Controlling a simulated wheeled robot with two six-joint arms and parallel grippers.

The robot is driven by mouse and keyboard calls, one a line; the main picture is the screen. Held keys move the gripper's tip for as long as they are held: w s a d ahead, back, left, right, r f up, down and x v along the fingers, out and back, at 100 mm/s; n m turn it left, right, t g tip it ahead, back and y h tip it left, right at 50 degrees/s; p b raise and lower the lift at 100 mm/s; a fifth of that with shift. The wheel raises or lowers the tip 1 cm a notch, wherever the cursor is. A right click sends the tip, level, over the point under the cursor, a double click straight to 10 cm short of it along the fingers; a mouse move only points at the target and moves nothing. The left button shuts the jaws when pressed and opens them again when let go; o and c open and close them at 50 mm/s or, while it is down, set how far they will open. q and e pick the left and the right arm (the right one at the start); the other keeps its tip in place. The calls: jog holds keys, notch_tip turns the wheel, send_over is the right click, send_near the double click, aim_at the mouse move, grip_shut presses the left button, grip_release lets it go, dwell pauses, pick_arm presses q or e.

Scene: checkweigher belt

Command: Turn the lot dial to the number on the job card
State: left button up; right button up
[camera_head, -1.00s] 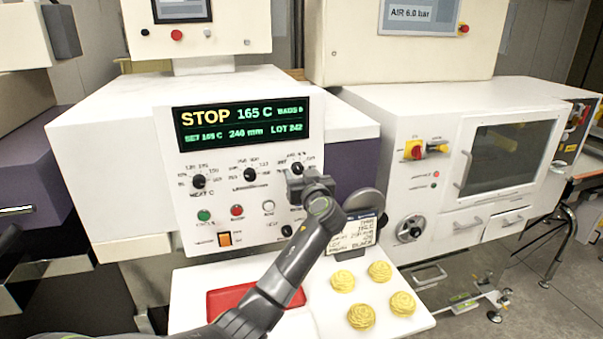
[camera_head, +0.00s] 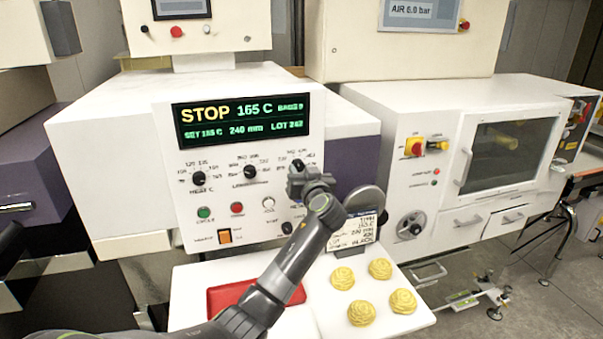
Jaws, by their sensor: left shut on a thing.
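The control panel (camera_head: 185,222) has a dark display (camera_head: 241,118) with STOP, 165 C, 240 mm and a LOT number that looks like 242 or 262, blurred. Three black dials sit in a row below it. The right one, the lot dial (camera_head: 298,165), is mostly hidden behind my left gripper (camera_head: 297,180), which is at it and shut on it. The job card (camera_head: 352,234) stands in a holder at the panel's lower right; its lines are too blurred to read surely. My right gripper is not in view.
Below the panel a white board (camera_head: 330,311) carries a red tray (camera_head: 225,297) and several yellow pasta nests (camera_head: 361,313). A grey round disc (camera_head: 366,200) stands behind the card. Coloured buttons (camera_head: 237,208) sit just left of my gripper.

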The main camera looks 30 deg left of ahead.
pick_arm(q)
jog(key=m, duration=0.3)
jog(key=shift+m, duration=1.7)
jog(key=o, duration=1)
jog(key=shift+c, duration=0.2)
jog(key=shift+d, duration=0.15)
